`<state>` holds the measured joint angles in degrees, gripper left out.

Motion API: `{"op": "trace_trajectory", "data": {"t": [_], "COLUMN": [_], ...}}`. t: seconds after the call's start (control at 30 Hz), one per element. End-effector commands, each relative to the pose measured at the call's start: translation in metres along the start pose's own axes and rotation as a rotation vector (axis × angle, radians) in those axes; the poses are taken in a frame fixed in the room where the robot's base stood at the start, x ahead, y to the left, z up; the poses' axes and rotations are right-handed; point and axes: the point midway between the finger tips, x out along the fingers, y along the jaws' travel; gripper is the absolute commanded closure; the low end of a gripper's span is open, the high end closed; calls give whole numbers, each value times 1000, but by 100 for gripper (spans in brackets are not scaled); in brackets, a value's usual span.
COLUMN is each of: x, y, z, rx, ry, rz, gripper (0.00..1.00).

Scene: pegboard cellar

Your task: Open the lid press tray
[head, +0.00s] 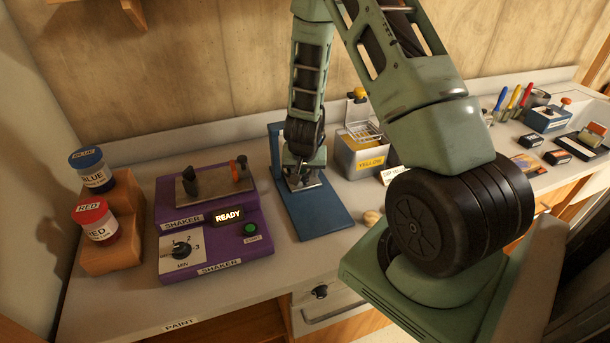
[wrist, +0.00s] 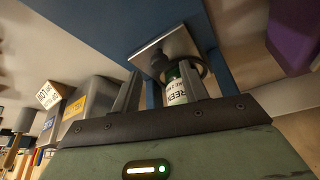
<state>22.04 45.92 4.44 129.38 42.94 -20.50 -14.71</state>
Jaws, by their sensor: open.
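The lid press (head: 318,212) is a blue stand with an upright post and a flat base on the bench, in the middle of the head view. In the wrist view its blue frame (wrist: 211,40) rises behind a pale metal plate (wrist: 180,38). My gripper (head: 305,178) is at the press, above its base, in the head view. In the wrist view my gripper (wrist: 160,95) is open, with a finger on each side of a small can labelled GREEN (wrist: 184,88). The can is close to the metal plate; I cannot tell whether the fingers touch it. My arm hides part of the press.
A purple shaker (head: 215,240) reading READY stands left of the press. Blue and red paint cans (head: 92,170) sit on a brown stepped block further left. A yellow-labelled grey bin (head: 362,155) stands close behind right. Tools and small boxes (head: 548,118) occupy the far right.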

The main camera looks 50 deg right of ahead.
Motion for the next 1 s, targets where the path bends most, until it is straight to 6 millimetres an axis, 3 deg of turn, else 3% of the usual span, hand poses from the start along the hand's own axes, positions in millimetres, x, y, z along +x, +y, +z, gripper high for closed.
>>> {"op": "trace_trajectory", "data": {"t": [0.2, 0.57, 0.73, 1.0], "x": [20, 24, 24, 23], "y": [0, 0, 0, 3], "z": [0, 0, 0, 7], "rx": [0, -1, -1, -1], "ry": [-1, 0, 0, -1], "rz": [1, 0, 0, 1], "gripper": [56, 56, 100, 100]}}
